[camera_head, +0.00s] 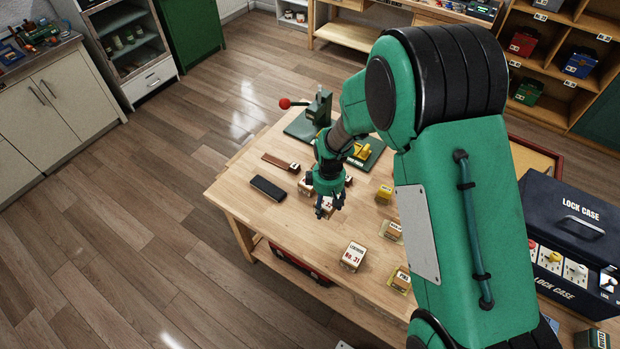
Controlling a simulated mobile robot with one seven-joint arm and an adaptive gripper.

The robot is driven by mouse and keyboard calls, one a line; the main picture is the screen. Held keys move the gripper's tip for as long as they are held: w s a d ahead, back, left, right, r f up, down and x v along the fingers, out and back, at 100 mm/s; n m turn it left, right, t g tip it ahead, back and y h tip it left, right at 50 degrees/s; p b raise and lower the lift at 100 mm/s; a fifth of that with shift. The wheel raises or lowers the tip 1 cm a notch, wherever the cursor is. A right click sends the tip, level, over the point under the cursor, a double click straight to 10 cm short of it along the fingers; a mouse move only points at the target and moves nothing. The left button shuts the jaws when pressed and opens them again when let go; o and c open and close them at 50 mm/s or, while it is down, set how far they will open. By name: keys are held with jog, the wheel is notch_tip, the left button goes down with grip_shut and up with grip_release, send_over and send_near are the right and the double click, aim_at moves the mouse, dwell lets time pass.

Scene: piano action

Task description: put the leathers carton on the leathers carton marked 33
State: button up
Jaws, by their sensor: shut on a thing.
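My gripper (326,211) is over the wooden worktable, shut on a small pale carton (327,203). The fingers cover much of this carton, and its label is too small to read. A carton that seems to read "Leathers No. 31" (352,256) stands on the table to the lower right of my gripper, apart from it. Another pale carton (305,187) stands just left of my gripper, partly hidden by it. I cannot make out the number 33 on any carton. My arm hides part of the table's right side.
The worktable (240,198) also bears a dark flat case (268,188), a green press with a red knob (319,108), a yellow block (384,194) and small boxes (393,231) on pads. A blue lock case (570,215) stands at the right. The table's front left is clear.

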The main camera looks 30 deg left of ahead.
jog(key=shift+s+a+f, duration=0.1)
jog(key=shift+s+a, duration=0.05)
jog(key=shift+a, duration=0.5)
jog(key=shift+s+a+f, duration=0.1)
jog(key=shift+s+a, duration=0.05)
jog(key=shift+a, duration=0.5)
jog(key=w+a, duration=0.3)
jog(key=w+a+f, duration=0.1)
jog(key=w+a, duration=0.3)
jog(key=w+a+p, duration=0.1)
jog(key=w+a, duration=0.3)
jog(key=shift+w+a+f, duration=0.1)
jog(key=shift+a+f, duration=0.1)
jog(key=shift+a, duration=0.05)
jog(key=shift+f, duration=1.75)
jog(key=shift+f, duration=0.15)
jog(key=o, duration=1.2)
